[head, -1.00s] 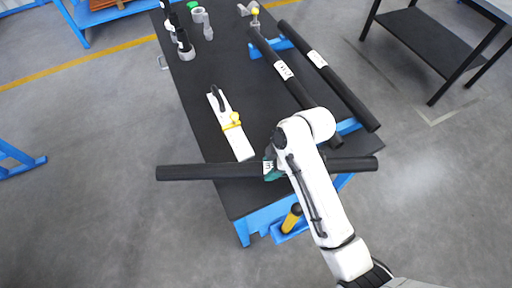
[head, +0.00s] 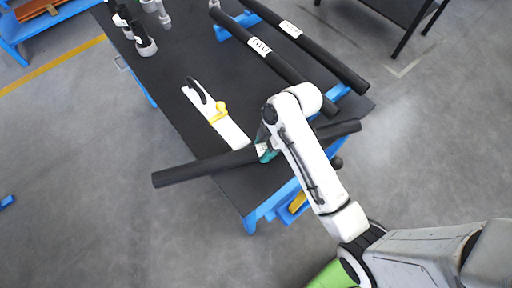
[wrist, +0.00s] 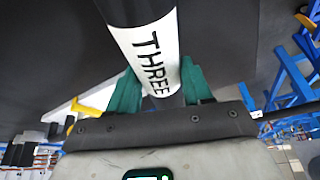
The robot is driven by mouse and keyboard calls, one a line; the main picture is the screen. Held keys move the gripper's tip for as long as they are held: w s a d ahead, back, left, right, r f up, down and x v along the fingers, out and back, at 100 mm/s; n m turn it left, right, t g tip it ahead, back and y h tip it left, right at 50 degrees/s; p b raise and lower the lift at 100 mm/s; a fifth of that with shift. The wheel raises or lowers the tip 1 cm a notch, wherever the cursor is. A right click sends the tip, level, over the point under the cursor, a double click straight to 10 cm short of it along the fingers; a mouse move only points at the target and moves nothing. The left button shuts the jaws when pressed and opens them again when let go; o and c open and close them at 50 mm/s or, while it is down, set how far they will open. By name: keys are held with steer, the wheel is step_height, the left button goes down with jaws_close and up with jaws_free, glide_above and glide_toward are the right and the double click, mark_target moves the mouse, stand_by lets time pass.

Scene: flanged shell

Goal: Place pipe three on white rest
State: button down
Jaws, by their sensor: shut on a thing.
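Pipe three, a long black pipe (head: 195,173), is held near its middle by my gripper (head: 266,148), which is shut on it. In the wrist view the green fingers (wrist: 160,90) close around the pipe beside its white "THREE" label (wrist: 150,50). The white rest (head: 232,134), with a yellow part (head: 217,112) and a black strap-like piece, is on the table left of my gripper. The pipe overlaps its near end in view; I cannot tell whether they touch.
Two other black pipes (head: 275,58) (head: 318,52) lie side by side on blue supports (head: 340,92) at the table's right. Black and grey fittings (head: 145,42) stand at the far left. Dark tabletop (head: 190,110) is clear left of the rest.

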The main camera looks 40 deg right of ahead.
steer(key=shift+s, duration=0.1)
stand_by(0.3)
steer(key=shift+c, duration=2.4)
jaws_free()
steer(key=shift+f, duration=0.2)
steer(key=shift+r, duration=0.1)
